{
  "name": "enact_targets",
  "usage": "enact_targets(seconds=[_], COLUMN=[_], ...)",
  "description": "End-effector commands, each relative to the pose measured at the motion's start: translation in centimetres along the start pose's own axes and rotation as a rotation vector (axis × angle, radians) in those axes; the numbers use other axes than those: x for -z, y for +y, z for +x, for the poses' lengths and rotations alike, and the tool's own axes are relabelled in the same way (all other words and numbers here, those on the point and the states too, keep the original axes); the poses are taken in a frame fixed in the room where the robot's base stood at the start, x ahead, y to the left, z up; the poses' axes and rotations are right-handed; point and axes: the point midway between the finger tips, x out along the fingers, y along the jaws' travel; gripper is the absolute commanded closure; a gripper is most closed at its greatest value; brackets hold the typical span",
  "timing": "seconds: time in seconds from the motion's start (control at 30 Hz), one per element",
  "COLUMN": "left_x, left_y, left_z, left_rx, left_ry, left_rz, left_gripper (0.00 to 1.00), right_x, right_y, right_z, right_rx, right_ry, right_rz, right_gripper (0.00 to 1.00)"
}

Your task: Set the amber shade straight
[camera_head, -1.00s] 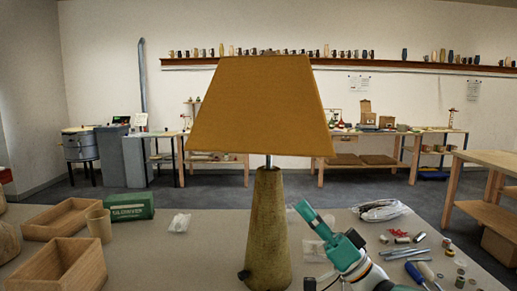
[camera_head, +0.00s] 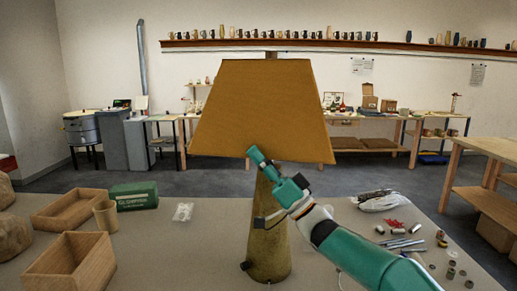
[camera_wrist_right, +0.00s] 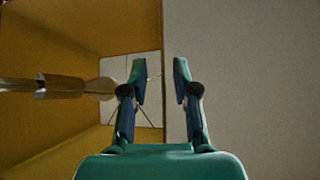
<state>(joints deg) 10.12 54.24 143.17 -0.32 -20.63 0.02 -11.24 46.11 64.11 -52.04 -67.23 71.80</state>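The amber shade (camera_head: 262,110) sits on the mottled lamp base (camera_head: 268,240) in the head view. Its lower edge slopes slightly down to the right. My right gripper (camera_head: 256,158) reaches up to this edge near the middle, in front of the base's top. In the right wrist view, my right gripper (camera_wrist_right: 160,68) is open, with a gap between its fingertips. The shade's inside (camera_wrist_right: 60,45) fills the left of that view, and its rim runs through the gap in the picture. I cannot tell whether a finger touches it. My left gripper is out of view.
Wooden trays (camera_head: 72,268), a cup (camera_head: 105,216) and a green box (camera_head: 134,195) stand on the table's left. A small clear bag (camera_head: 183,212) lies left of the base. Tools and small parts (camera_head: 405,245) lie at the right, beside my right arm.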

Motion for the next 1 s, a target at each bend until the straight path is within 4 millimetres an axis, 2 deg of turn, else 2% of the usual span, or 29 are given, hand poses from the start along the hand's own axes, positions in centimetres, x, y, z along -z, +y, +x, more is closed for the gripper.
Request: enact_targets(seconds=[0.37,0.53,1.0], left_x=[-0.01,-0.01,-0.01], left_y=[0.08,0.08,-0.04], left_z=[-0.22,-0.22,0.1], left_rx=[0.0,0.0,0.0], left_ry=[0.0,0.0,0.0], left_rz=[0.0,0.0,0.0], left_gripper=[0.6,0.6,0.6], right_x=[-0.07,-0.06,-0.26], right_y=[0.03,0.02,0.17], right_z=[0.56,0.56,0.3], right_rx=[0.0,0.0,0.0], right_ry=[0.0,0.0,0.0], right_rz=[0.001,0.001,0.001], right_gripper=[0.71,0.99,1.0])
